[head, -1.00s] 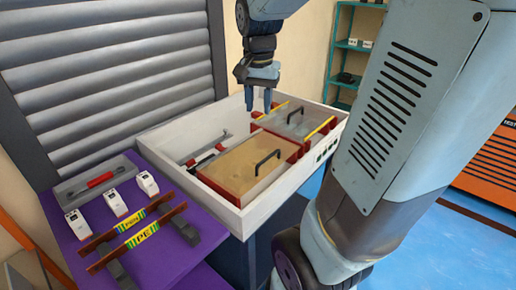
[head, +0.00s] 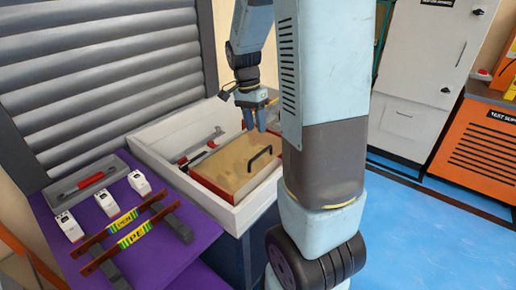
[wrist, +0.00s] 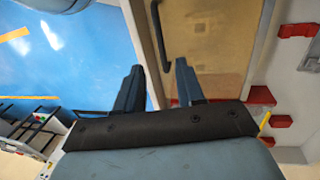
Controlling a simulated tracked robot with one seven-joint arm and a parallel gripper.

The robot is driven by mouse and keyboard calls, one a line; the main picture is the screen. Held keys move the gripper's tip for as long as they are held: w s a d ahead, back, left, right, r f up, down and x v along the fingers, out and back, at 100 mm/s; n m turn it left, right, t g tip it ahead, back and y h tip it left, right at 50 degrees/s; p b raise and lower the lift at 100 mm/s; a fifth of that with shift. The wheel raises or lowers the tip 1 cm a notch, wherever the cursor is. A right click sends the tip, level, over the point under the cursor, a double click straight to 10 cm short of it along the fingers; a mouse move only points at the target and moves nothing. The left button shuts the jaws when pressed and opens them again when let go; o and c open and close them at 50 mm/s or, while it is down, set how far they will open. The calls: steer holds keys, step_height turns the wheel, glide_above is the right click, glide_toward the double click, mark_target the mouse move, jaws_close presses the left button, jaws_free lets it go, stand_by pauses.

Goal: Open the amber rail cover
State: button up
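The amber rail cover (head: 225,168) is a tan see-through panel with a black bar handle (head: 259,158). It lies flat, apparently shut, in a white open-topped box (head: 225,215). My gripper (head: 254,129) points down above the back right part of the cover, near the handle. In the wrist view my gripper (wrist: 159,66) is open, with two separate fingers and nothing held. There the handle (wrist: 160,40) of the amber cover (wrist: 215,35) shows between the fingertips, seemingly beyond them and not gripped. My own arm hides the right end of the box.
Left of the box, a purple table (head: 90,215) carries a grey tray (head: 115,170) with a red-handled tool, several white blocks and two labelled bars (head: 130,238). A grey shutter stands behind. An orange bench (head: 485,150) and blue floor are at right.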

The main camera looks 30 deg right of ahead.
steer(key=f, duration=0.3)
steer(key=s+f, duration=0.1)
steer(key=f, duration=0.4)
steer(key=shift+s+d+f, duration=0.3)
steer(key=shift+d+f, duration=0.05)
steer(key=shift+c, duration=0.4)
jaws_close()
